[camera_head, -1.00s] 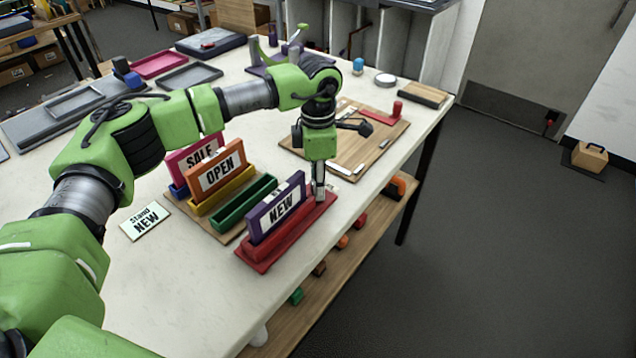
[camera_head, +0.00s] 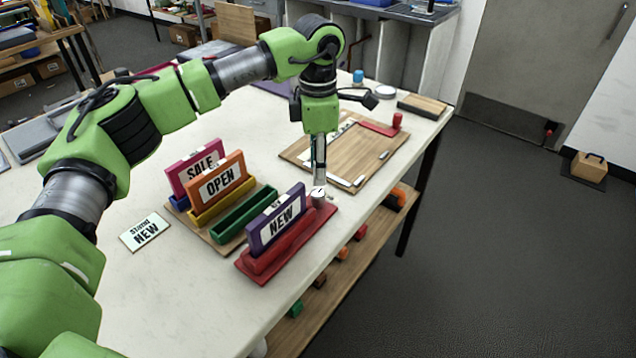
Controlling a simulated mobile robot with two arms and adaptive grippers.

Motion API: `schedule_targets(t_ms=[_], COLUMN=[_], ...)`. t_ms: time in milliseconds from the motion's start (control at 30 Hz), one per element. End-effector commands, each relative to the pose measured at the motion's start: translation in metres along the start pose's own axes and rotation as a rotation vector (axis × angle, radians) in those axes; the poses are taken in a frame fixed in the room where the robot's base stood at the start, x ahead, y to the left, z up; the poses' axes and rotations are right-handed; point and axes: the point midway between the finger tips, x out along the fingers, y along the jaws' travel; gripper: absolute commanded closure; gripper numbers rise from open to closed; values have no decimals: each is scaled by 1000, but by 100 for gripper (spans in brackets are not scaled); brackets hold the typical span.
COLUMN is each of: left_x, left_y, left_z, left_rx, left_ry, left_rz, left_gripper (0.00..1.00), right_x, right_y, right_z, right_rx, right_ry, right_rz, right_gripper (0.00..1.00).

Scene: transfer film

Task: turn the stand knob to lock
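A purple-framed sign reading NEW (camera_head: 277,224) stands upright in a red stand (camera_head: 262,266) at the table's near right edge. A small light grey round knob (camera_head: 318,194) with a dark mark on top sits at the stand's far right end. My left gripper (camera_head: 320,184) points straight down just above or behind the knob. Its fingers look close together, but I cannot tell whether they are open or shut, or whether they touch the knob. My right gripper is not in view.
OPEN (camera_head: 221,181) and SALE (camera_head: 195,166) signs stand in a rack with an empty green slot (camera_head: 245,214). A "Stand NEW" card (camera_head: 145,231) lies left. Behind is a wooden board (camera_head: 370,150) with a red-handled piece (camera_head: 396,122). A shelf with coloured blocks runs below.

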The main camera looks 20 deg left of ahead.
Motion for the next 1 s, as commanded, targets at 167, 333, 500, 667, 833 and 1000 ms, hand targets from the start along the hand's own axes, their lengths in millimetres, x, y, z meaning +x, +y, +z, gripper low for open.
schedule_targets(t_ms=[167,333,500,667,833,1000], left_x=[-26,-34,-35,-34,-45,-78], left_y=[0,0,0,0,0,0], left_z=[0,0,0,0,0,0], left_rx=[0,0,0,0,0,0], left_ry=[0,0,1,0,0,0], left_rz=[1,0,-1,0,0,0], left_gripper=[70,70,70,70,70,70], right_x=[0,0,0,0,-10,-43], right_y=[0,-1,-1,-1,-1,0], right_z=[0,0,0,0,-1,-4], right_rx=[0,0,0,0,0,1], right_ry=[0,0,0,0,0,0], right_rz=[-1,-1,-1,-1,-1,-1], right_gripper=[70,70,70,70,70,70])
